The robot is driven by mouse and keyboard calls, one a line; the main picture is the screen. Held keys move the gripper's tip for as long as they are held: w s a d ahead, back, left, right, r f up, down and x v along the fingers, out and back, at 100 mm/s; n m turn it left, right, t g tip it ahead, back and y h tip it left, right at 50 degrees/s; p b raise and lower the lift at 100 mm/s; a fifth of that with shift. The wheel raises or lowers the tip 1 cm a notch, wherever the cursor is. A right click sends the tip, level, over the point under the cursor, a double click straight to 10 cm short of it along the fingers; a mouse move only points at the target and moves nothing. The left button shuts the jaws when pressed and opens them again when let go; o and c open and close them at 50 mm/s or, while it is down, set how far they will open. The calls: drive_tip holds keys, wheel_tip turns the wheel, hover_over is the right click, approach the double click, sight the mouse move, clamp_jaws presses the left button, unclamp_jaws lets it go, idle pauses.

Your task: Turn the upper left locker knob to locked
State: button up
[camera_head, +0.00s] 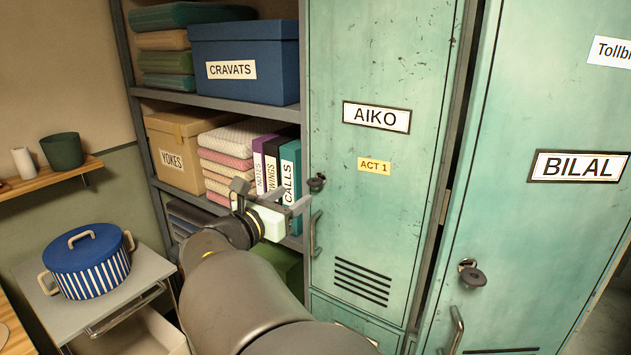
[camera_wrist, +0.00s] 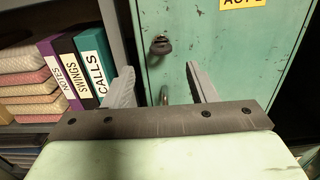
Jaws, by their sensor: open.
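The upper left locker door (camera_head: 385,60) is worn green and labelled AIKO. Its dark knob (camera_head: 317,183) sits near the left edge, above the door handle (camera_head: 315,235). In the wrist view the knob (camera_wrist: 160,45) shows beyond the fingertips, roughly centred between them, with its grip lying about sideways. I cannot read any lock marking at it. My gripper (camera_head: 272,194) is open and empty, left of the knob in the head view. In the wrist view its two fingers (camera_wrist: 161,77) are spread and point at the door, apart from the knob.
A shelf with a blue CRAVATS box (camera_head: 240,90), a YOKES box (camera_head: 172,160) and binders (camera_head: 290,170) stands close left of the locker. The BILAL locker (camera_head: 560,230), with its own knob (camera_head: 472,274), is at right. A striped pot (camera_head: 88,265) is lower left.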

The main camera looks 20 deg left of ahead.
sight(311, 185)
drive_tip(key=p+x, duration=0.1)
drive_tip(key=x, duration=0.6)
drive_tip(key=shift+w+d, duration=0.15)
drive_tip(key=shift+w, duration=0.2)
drive_tip(key=c, duration=1)
